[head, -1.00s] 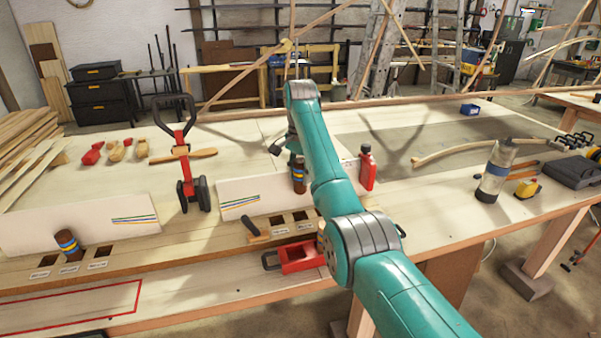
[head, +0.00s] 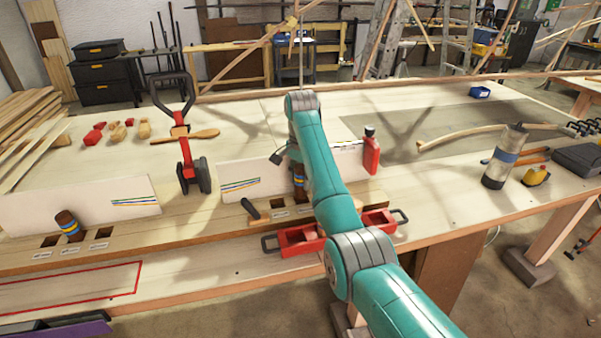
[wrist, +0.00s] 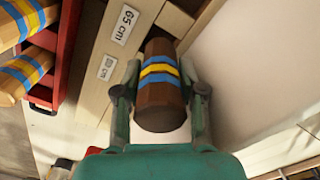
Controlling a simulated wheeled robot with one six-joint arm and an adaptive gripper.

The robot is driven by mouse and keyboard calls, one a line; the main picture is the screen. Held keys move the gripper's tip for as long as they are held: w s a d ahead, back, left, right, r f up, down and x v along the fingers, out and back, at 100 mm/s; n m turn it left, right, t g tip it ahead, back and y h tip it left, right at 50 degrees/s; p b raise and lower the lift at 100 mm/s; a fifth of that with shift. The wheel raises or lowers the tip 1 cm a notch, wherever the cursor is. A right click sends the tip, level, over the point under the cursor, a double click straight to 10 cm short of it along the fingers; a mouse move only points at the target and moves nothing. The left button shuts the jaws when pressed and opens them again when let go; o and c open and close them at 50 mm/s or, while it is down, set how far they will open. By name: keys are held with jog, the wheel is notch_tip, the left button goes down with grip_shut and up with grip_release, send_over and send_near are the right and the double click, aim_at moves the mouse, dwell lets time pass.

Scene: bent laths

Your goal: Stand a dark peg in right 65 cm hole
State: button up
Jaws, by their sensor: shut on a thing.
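My gripper (wrist: 160,100) is shut on a dark brown peg (wrist: 158,113) with blue and yellow bands. In the head view this peg (head: 299,180) is upright at the right rail (head: 345,212), partly behind my arm. The wrist view shows a 65 cm label (wrist: 125,24) on the rail just left of the peg, and another label (wrist: 107,67) nearer. The peg hides the hole below it, so I cannot tell whether its lower end is inside. Another banded peg (head: 68,223) leans in a hole of the left rail (head: 140,243).
A red tray (head: 283,241) sits in front of the right rail, with lighter banded pegs (wrist: 30,15) in it. A white board (head: 240,180) stands behind the rail, close to my gripper. A red bottle (head: 371,155) stands behind.

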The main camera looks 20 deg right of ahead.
jog(key=shift+d+f, duration=0.15)
jog(key=shift+f, duration=0.15)
jog(key=shift+f, duration=0.25)
dwell(0.4)
jog(key=o, duration=1.3)
jog(key=shift+c, duration=0.2)
jog(key=shift+w, duration=0.1)
